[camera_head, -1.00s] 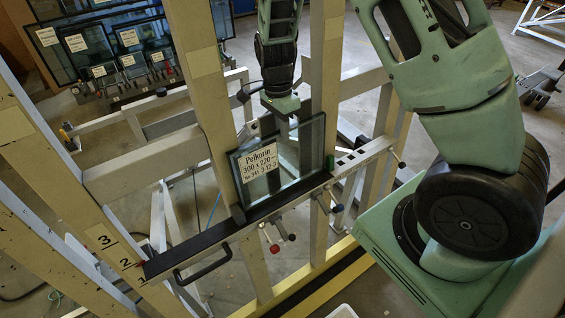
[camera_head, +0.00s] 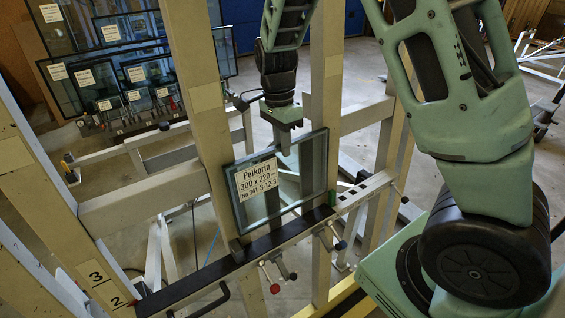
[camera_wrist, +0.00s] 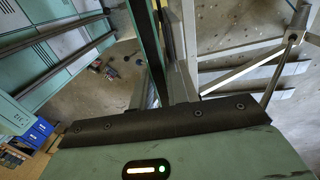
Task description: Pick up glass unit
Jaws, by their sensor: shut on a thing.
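The glass unit (camera_head: 306,166) is a clear pane with a dark edge and a white label reading "Pelkorin 300 x 220". In the head view it stands upright, tilted slightly, just above the black ledge (camera_head: 200,285) of the tilting frame. My gripper (camera_head: 285,148) comes down from above and is shut on the pane's top edge; the fingertips are partly hidden. In the wrist view a narrow teal strip, seemingly the pane's edge (camera_wrist: 148,45), runs away from my gripper. A small gap seems to show between pane and ledge.
Beige uprights (camera_head: 205,130) stand close on the left, and another (camera_head: 325,90) stands right behind the pane. A rack of labelled glass panes (camera_head: 105,60) is at the back left. Clamp levers with red and blue knobs (camera_head: 275,288) stick out below the ledge.

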